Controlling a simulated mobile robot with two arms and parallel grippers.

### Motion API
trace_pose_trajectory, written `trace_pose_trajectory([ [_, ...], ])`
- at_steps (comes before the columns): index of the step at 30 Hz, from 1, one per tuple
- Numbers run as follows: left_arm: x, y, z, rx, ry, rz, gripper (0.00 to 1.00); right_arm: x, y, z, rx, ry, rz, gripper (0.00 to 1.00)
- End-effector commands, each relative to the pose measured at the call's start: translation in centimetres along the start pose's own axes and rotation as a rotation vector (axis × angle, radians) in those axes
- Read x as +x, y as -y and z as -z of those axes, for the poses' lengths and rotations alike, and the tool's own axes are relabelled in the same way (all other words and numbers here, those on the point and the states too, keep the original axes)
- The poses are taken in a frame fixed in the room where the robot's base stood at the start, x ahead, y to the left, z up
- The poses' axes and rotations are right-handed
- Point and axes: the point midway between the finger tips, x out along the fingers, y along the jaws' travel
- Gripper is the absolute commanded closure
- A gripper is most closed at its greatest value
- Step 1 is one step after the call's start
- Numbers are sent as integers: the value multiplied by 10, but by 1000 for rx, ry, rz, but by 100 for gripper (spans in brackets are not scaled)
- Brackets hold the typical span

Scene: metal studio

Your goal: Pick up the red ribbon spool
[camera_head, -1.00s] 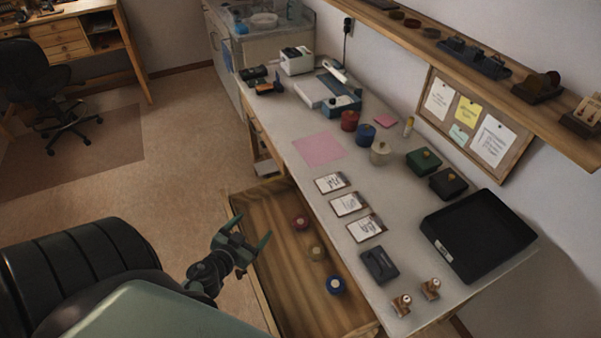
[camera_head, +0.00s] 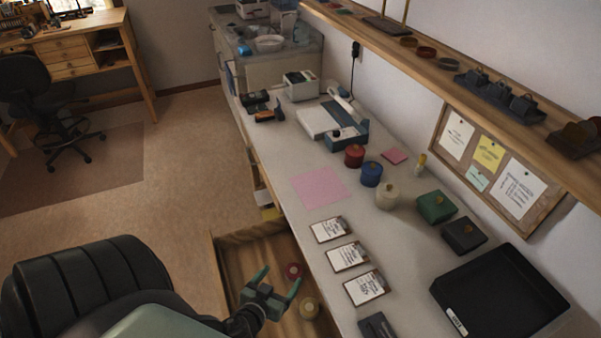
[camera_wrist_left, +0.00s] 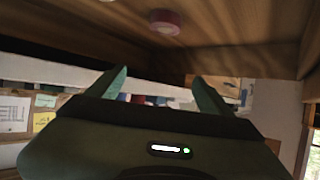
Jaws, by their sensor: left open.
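The red ribbon spool (camera_head: 293,271) lies in the open wooden drawer (camera_head: 232,262). It also shows near the top edge of the left wrist view (camera_wrist_left: 165,20). My left gripper (camera_head: 279,282) is open and empty over the drawer, with its fingers close to the red spool in the head view. In the left wrist view the spool lies beyond the two spread fingertips (camera_wrist_left: 160,78), apart from them. My right gripper is not in view.
The workbench (camera_head: 297,232) stands right of the drawer, its edge close to my gripper. On it are label cards (camera_head: 347,256), lidded red (camera_head: 354,155), blue (camera_head: 371,174) and cream (camera_head: 388,195) jars, and a black tray (camera_head: 450,286). Floor left of the drawer is clear.

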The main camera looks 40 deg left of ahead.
Motion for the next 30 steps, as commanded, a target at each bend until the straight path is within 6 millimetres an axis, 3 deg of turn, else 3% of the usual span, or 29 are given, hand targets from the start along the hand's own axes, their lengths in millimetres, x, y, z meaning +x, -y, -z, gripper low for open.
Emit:
trace_pose_trajectory([
  [1,4,0,-11,0,1,0,19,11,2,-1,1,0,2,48],
  [12,24,0,-51,1,1,0,19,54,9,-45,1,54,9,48],
  [20,34,0,-66,1,0,0,19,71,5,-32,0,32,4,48],
  [30,71,0,-63,0,-1,0,19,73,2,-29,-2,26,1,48],
])
